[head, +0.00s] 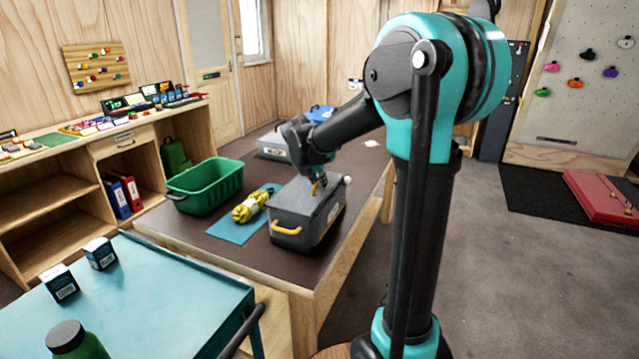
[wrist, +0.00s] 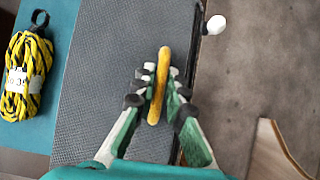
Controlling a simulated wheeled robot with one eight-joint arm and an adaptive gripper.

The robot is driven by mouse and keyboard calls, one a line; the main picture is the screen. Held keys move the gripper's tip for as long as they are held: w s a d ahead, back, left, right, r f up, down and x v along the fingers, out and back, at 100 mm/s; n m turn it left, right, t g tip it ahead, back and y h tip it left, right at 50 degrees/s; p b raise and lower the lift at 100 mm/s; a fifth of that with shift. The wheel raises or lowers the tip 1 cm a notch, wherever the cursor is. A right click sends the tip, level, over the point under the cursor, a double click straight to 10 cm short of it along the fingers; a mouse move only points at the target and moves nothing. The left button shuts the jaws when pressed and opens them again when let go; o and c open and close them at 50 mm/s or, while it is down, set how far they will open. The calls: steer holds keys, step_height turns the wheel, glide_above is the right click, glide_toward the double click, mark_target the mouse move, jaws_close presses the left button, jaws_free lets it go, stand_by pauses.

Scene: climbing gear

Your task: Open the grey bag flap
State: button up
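The grey bag (head: 300,222) stands on the brown table, with a yellow handle (head: 286,229) on its front side. Its flat grey flap (wrist: 105,85) lies closed on top and fills much of the wrist view. A yellow pull loop (wrist: 163,70) stands up near the flap's right edge in that view. My gripper (head: 318,186) is down at the bag's top. In the wrist view my gripper (wrist: 160,85) has one finger on each side of the loop, with narrow gaps seeming to show. Whether either finger touches the loop is unclear.
A coiled yellow-black rope (head: 251,206) lies on a blue mat (head: 229,230) left of the bag. A green crate (head: 205,187) stands beyond it. A white knob (wrist: 215,25) shows beside the bag's edge. Grey floor (head: 480,275) is clear to the right.

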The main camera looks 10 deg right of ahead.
jaws_close()
steer(key=shift+r, duration=0.15)
steer(key=shift+w+a+r, duration=0.15)
steer(key=shift+a+r, duration=0.05)
steer(key=shift+r, duration=0.3)
steer(key=shift+w+a+r, duration=0.15)
steer(key=shift+a+r, duration=0.05)
steer(key=shift+r, duration=0.3)
steer(key=shift+a+r, duration=0.1)
steer(key=shift+w+a+r, duration=0.2)
steer(key=shift+a+r, duration=0.1)
steer(key=shift+r, duration=0.15)
steer(key=shift+w+a+r, duration=0.2)
steer(key=shift+a+r, duration=0.05)
steer(key=shift+r, duration=0.2)
steer(key=shift+a, duration=0.1)
